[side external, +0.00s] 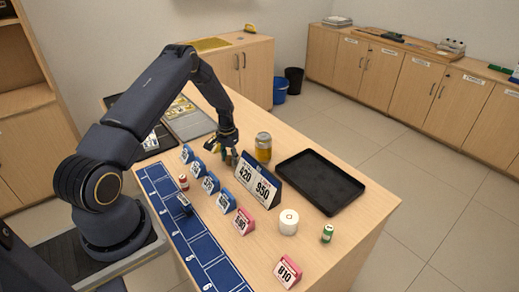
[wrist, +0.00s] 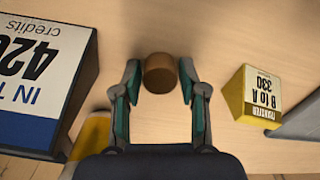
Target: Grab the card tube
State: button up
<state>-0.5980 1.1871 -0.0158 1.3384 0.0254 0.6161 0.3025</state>
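A short brown cylinder, which I take for the card tube (wrist: 160,74), stands on the counter between my fingertips in the wrist view. My gripper (wrist: 159,82) is open around it, with a finger on each side and a small gap showing at the left finger. In the side view my gripper (side external: 228,149) points down low over the counter, behind the large 420/950 sign. The tube is hard to make out there, mostly hidden by the fingers.
The large sign (side external: 258,184) is close by, left in the wrist view (wrist: 40,72). A yellow tag block (wrist: 250,94) is at right. An amber jar (side external: 263,148), a black tray (side external: 318,180), a white roll (side external: 288,222) and several small price signs also stand on the counter.

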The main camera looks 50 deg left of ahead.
jog(key=c, duration=0.3)
